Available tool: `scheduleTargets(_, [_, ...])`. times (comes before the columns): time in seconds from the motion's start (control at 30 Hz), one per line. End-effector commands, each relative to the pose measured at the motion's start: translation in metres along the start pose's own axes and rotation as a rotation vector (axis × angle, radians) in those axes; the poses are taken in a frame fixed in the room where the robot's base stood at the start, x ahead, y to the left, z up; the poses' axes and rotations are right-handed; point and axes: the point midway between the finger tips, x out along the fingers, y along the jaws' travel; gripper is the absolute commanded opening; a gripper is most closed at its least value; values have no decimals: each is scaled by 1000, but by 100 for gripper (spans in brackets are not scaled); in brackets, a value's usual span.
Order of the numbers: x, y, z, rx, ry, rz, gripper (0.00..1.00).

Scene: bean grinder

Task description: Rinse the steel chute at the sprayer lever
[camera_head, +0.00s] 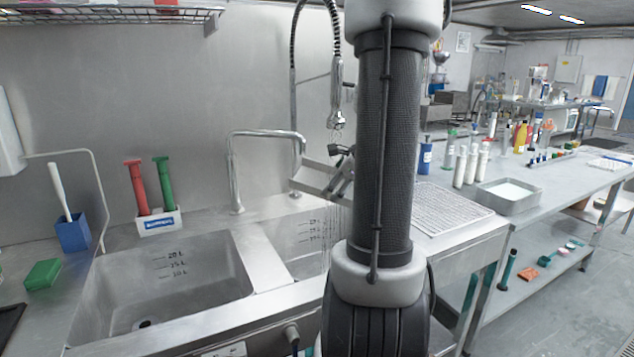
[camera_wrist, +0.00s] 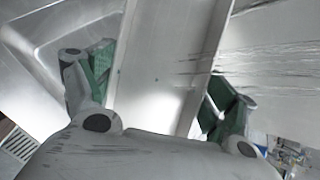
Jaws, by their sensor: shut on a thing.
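The steel chute (camera_head: 318,177) is a tilted channel under the sprayer head (camera_head: 337,112), above the right sink basin. Water droplets fall from the sprayer onto and past it, down into the basin. My gripper (camera_head: 343,170) is partly hidden behind my arm. In the wrist view my gripper (camera_wrist: 160,92) is shut on the chute (camera_wrist: 165,60), with a green-padded finger on each side. Water streaks show to the right of the chute in that view. The sprayer lever is hard to make out beside the head.
A tap (camera_head: 235,170) stands left of the chute. The left sink basin (camera_head: 170,285) is empty. Red (camera_head: 136,187) and green (camera_head: 164,182) tools stand in a white holder behind it. A drain rack (camera_head: 445,208) and a steel tray (camera_head: 509,195) lie to the right.

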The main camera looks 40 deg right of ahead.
Motion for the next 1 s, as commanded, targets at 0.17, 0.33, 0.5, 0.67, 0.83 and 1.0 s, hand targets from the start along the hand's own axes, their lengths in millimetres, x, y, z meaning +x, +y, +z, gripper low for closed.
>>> scheduleTargets(0.17, [0, 0, 0, 0, 0, -1, 49])
scheduleTargets(0.33, [0, 0, 0, 0, 0, -1, 49])
scheduleTargets(0.5, [-3, -1, 0, -1, 0, -2, 49])
scheduleTargets(0.67, [-18, -1, -3, -1, 0, -3, 49])
scheduleTargets(0.83, [-36, -2, -7, 0, 0, -4, 49])
scheduleTargets(1.0, [-54, -2, -10, -1, 0, -4, 49])
